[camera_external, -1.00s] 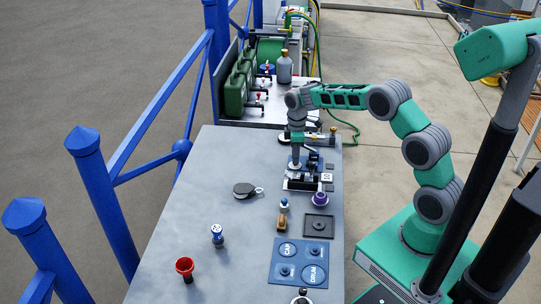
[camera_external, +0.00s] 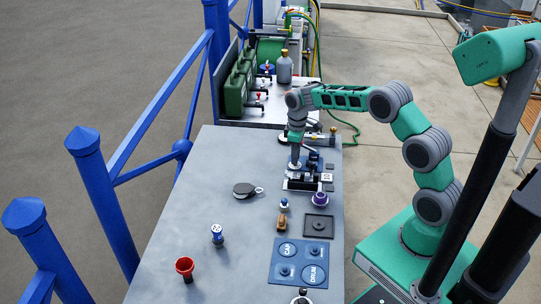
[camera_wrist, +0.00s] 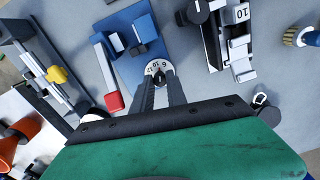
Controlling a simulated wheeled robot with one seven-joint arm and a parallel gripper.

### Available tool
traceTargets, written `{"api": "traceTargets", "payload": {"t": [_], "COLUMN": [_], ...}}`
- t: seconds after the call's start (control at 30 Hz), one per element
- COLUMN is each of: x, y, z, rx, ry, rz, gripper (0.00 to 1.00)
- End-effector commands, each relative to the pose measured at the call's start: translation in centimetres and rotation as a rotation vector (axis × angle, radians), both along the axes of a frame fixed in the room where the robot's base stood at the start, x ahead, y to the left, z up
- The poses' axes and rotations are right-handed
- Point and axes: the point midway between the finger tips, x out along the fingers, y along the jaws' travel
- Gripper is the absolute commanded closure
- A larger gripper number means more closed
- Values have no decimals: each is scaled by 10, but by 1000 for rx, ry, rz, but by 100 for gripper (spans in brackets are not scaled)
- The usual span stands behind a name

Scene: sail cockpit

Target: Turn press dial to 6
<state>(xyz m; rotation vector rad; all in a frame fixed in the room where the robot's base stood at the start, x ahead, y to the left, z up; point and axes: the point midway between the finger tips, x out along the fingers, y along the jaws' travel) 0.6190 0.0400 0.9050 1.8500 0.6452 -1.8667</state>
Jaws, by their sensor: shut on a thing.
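The press dial (camera_wrist: 158,67) is a small white disc with a dark knob, at the front end of the blue press base (camera_wrist: 135,29) in the wrist view. The numbers 6, 10 and 12 show on its rim; the rest is hidden by the fingers. My gripper (camera_wrist: 161,83) is shut on the dial's knob, pointing down at it. In the external view my gripper (camera_external: 294,164) is at the far right part of the grey bench, and the dial itself is too small to make out there. The press has a lever with a red tip (camera_wrist: 113,101) beside the dial.
A black and silver device with a white "10" block (camera_wrist: 236,14) stands close by the press. A yellow-knobbed device (camera_wrist: 57,75) is on the other side.

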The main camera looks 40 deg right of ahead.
Motion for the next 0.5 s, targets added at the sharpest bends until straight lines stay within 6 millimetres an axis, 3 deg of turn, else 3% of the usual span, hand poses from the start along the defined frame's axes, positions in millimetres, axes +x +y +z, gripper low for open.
{"api": "traceTargets", "payload": {"t": [0.5], "x": [1], "y": [0], "z": [1], "rx": [1], "ry": [-3], "rz": [-318], "gripper": [100]}}
